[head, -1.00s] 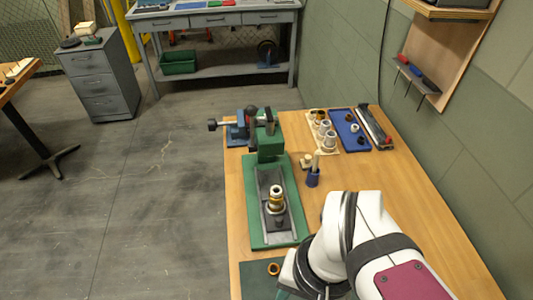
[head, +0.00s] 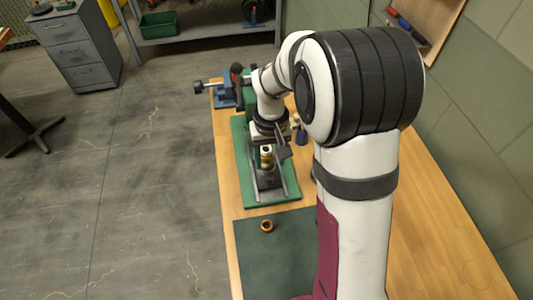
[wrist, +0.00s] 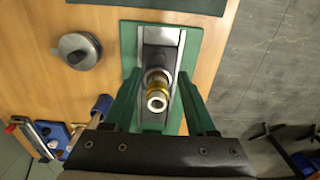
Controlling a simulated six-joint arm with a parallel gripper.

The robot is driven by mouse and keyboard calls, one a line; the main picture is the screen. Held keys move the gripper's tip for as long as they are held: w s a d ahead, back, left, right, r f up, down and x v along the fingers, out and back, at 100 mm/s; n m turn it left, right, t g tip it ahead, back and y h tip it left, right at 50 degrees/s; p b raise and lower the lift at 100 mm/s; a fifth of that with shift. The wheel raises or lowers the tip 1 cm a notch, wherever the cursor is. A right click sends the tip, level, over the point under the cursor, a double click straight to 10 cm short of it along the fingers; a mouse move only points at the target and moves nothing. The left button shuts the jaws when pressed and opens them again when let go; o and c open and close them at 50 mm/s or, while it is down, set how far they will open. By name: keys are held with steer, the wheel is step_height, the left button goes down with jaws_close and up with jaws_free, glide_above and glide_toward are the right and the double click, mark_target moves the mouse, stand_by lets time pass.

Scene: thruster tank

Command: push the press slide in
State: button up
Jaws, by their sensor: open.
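The press has a green base (head: 285,195) on the wooden table, with a grey slide (head: 268,181) in its rails. A brass and steel cylindrical part (head: 266,160) stands on the slide. In the wrist view the part (wrist: 156,92) shows from above, with the slide track (wrist: 160,55) and green base (wrist: 191,60) around it. My gripper (wrist: 160,78) is open, its two green fingers on either side of the part with visible gaps. I cannot tell its height above the slide. My arm hides much of the press head in the head view.
A dark mat (head: 290,250) with an orange ring (head: 266,226) lies nearer. A round grey metal thing (wrist: 78,50) stands beside the press. A blue post (head: 301,137) stands close by, and a blue tray (wrist: 50,130) shows at lower left in the wrist view.

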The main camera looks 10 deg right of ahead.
mark_target(270, 176)
step_height(270, 176, down, 7)
steer(key=shift+c, duration=0.2)
jaws_close()
steer(key=shift+w, duration=0.1)
stand_by(1.3)
